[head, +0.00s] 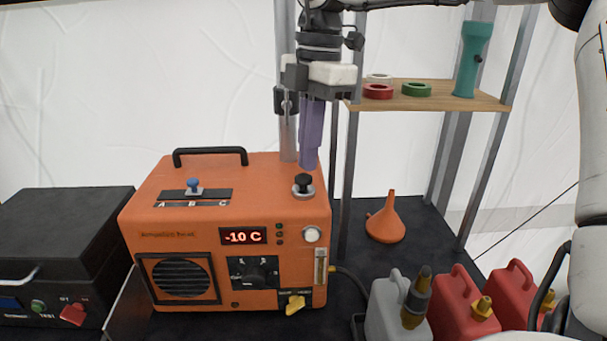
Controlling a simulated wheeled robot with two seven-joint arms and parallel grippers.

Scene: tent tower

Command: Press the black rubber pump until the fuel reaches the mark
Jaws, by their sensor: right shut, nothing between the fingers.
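The black rubber pump (303,184) stands on the top right of the orange heater (185,228). My right gripper (309,166) points down with its purple fingers shut and empty. Its tips show just above the pump; whether they touch it I cannot tell. A narrow upright sight gauge (321,266) is on the heater's front right edge. Its fuel level and mark are too small to make out. My left gripper is not in view.
A shelf (455,101) with rings and a teal flashlight (472,58) stands behind right. An orange funnel (386,222), a grey can (388,312) and red cans (462,305) are right of the heater. A black box (65,235) is at left.

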